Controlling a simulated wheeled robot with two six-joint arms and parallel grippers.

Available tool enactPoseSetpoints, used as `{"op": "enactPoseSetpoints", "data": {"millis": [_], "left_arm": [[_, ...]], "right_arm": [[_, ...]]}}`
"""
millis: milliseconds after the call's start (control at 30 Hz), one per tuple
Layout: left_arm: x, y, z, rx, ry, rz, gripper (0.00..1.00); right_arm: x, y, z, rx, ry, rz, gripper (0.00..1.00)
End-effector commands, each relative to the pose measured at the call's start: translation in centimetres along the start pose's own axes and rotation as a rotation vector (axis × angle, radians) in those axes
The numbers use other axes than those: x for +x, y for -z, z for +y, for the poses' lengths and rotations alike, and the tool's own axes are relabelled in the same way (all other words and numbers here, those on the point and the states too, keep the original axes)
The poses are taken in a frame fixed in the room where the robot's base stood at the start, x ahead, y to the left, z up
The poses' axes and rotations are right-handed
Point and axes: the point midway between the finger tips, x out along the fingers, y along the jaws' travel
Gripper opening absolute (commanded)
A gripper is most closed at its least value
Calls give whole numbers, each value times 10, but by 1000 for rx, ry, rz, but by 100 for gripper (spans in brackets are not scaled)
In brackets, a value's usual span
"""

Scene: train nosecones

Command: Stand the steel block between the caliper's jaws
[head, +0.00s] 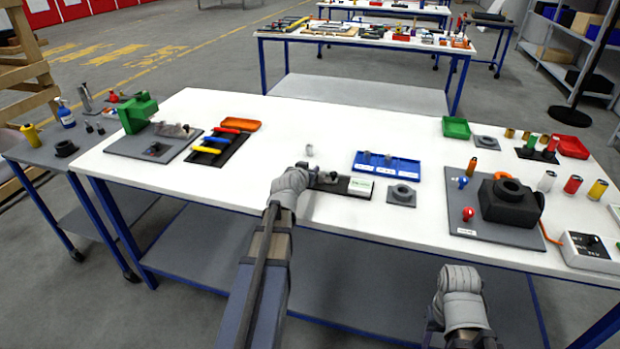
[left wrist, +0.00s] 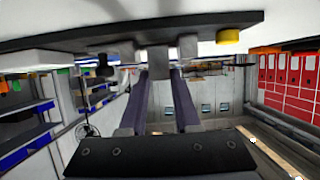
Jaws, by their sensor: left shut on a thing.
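The caliper (head: 359,187) lies near the table's front edge, a dark bar with grey jaws and a white label. A small grey upright piece, which looks like the steel block (head: 309,151), stands on the white table just behind my left gripper, apart from it. My left gripper (head: 312,175) is at the caliper's left end, shut on what looks like its sliding jaw; the hand hides the grip. In the left wrist view the fingers meet grey parts under the caliper's dark bar (left wrist: 70,43), which has a yellow knob. My right gripper (head: 458,275) hangs before the table; its fingertips are unclear.
A blue tray (head: 408,168) with small grey pieces lies right of the block, behind the caliper. A grey plate with a ring (head: 402,195) lies right of the caliper. A black housing (head: 510,203) stands further right.

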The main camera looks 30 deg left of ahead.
Motion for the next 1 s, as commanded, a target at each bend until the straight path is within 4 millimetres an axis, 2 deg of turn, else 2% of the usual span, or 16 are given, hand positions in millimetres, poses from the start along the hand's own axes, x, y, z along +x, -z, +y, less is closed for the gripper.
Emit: {"op": "enactPoseSetpoints", "data": {"millis": [33,433,467,700,867,1000], "left_arm": [[3,-8,0,0,0,1,0],[4,-10,0,0,0,1,0],[4,-10,0,0,0,0,32],[4,-8,0,0,0,0,59],[2,-4,0,0,1,1,61],[-10,-3,4,1,0,2,61]], "right_arm": [[9,0,-1,0,0,0,50],[11,1,-1,0,0,0,50],[10,1,-1,0,0,0,50],[9,0,-1,0,0,0,50],[5,0,0,0,0,0,50],[-1,0,0,0,0,0,50]]}}
